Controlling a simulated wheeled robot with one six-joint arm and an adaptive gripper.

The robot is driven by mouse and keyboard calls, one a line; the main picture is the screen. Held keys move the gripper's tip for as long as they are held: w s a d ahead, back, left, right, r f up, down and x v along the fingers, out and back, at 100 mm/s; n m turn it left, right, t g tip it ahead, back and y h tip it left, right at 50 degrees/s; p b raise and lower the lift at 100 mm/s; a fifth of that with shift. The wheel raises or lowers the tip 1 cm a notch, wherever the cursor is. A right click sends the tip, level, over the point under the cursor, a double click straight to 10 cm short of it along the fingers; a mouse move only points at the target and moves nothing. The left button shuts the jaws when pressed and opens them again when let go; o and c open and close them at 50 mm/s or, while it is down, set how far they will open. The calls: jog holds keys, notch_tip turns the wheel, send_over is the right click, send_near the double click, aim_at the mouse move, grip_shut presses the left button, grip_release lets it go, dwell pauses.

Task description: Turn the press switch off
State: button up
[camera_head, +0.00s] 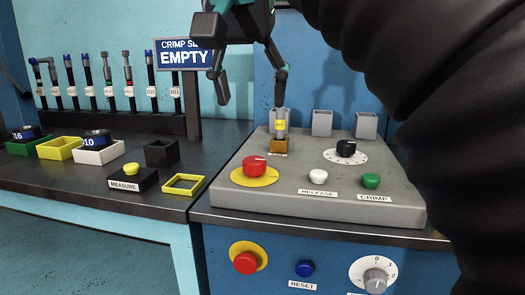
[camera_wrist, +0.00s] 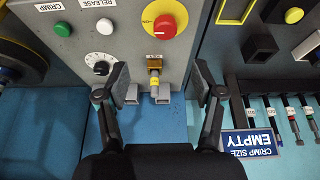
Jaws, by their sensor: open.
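A red knob with a white line (camera_head: 255,166) sits on a yellow disc on the grey press top; it also shows in the wrist view (camera_wrist: 165,26). A black knob on a white dial (camera_head: 346,148) stands to its right. On the blue front panel are a red button on a yellow ring (camera_head: 246,263) and a grey rotary knob on a 0-1-2 dial (camera_head: 375,280). Which one is the press switch cannot be read from labels. My gripper (camera_head: 251,100) is open and empty above the back of the press; its spread fingers also show in the wrist view (camera_wrist: 161,82).
White RELEASE (camera_head: 318,176) and green CRIMP (camera_head: 370,181) buttons line the front. A CRIMP SIZE EMPTY sign (camera_head: 184,54) stands left. Black hose covers the right of the head view.

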aim_at(254, 160)
jog(key=b+x, duration=0.2)
jog(key=x, duration=0.2)
jog(key=b+x, duration=0.3)
jog(key=x, duration=0.1)
jog(key=a+b+x, duration=0.1)
jog(key=b+x, duration=0.1)
jog(key=x, duration=0.3)
jog(key=shift+w, duration=0.1)
jog(key=c, duration=1.1)
